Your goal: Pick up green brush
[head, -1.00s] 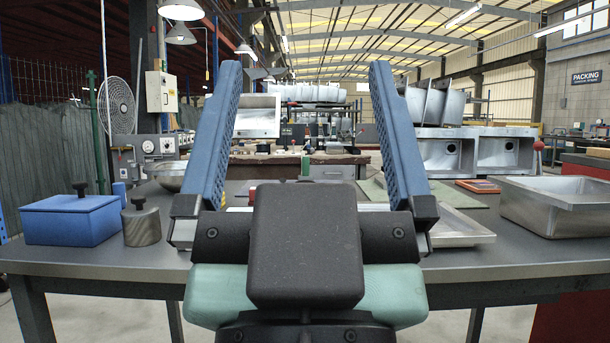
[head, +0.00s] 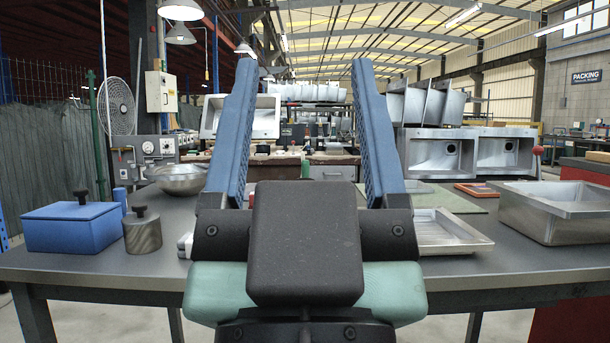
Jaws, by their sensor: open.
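My gripper (head: 304,66) is in the middle of the head view, with its two blue fingers pointing up and away from me over the table. The fingers are open and wide apart, with nothing held between them. A small green upright thing (head: 306,170) shows between the fingers, just above the dark gripper body. It may be part of the green brush, but I cannot tell; its lower part is hidden.
The grey table (head: 90,262) carries a blue lidded box (head: 72,230), a grey cylinder with a black knob (head: 142,234) and a metal bowl (head: 180,180) on the left. A shallow metal tray (head: 452,238), green mat (head: 455,203) and deep metal basin (head: 550,215) are on the right.

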